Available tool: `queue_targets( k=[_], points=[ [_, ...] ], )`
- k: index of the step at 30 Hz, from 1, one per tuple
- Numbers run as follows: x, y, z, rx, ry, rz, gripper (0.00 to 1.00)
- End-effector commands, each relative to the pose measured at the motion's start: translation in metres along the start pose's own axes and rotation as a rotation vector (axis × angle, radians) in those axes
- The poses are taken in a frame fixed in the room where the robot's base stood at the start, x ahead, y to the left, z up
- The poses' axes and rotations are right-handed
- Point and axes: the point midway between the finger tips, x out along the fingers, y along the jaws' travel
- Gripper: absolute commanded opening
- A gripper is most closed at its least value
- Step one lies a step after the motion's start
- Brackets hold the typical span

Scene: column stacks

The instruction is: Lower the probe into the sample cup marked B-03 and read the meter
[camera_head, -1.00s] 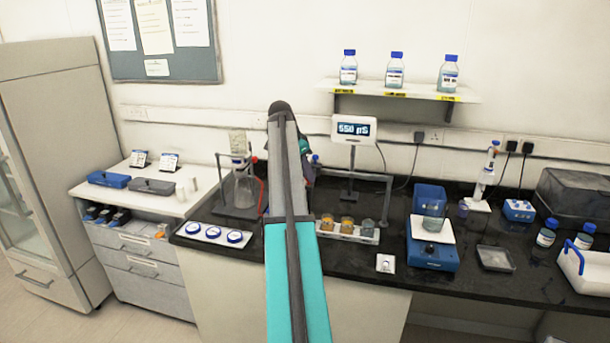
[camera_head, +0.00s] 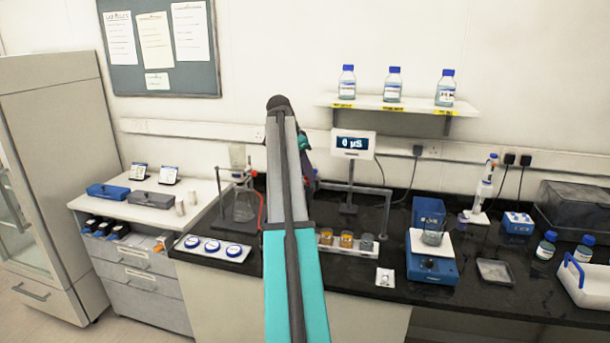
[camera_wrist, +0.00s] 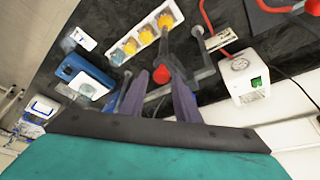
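My gripper (camera_wrist: 159,80) shows in the wrist view as two purple fingers with a gap between them. A red knob (camera_wrist: 161,75) on a dark upright part, seemingly of the probe holder, lies between the fingertips; I cannot tell whether they grip it. The sample cups stand in a white rack (camera_wrist: 120,54): yellow-orange ones (camera_wrist: 147,36) and a clear greyish one (camera_wrist: 118,57). In the head view, orange cups (camera_head: 346,239) and the grey cup (camera_head: 366,242) show right of my arm. No cup marks are legible. The probe tip is hidden. The meter (camera_head: 354,144) reads 0 µS.
A grey frame (camera_head: 383,210) stands behind the rack. A blue balance with a beaker (camera_head: 432,262) is to the right. A white box with a gauge (camera_wrist: 245,85) stands near my gripper in the wrist view. Black counter shows bare in front of the balance's neighbouring tray (camera_head: 494,271).

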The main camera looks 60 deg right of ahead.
Motion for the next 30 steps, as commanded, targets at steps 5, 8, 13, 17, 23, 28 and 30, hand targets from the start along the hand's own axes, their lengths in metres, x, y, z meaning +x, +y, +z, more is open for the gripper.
queue_targets(
  k=[5,8,13,17,23,28,30],
  points=[
    [0.001,0.0,0.0,0.0,0.0,0.0,0.29],
    [0.001,-0.001,0.001,-0.001,-0.001,0.0,0.29],
    [-0.003,-0.001,0.001,-0.001,0.0,-0.001,0.29],
    [-0.012,-0.001,0.0,0.0,0.0,-0.001,0.29],
    [-0.036,-0.001,0.0,0.0,0.001,-0.002,0.29],
    [-0.061,-0.001,0.0,0.0,0.001,-0.002,0.29],
    [-0.072,-0.001,0.0,0.0,0.001,-0.002,0.29]
  ],
)
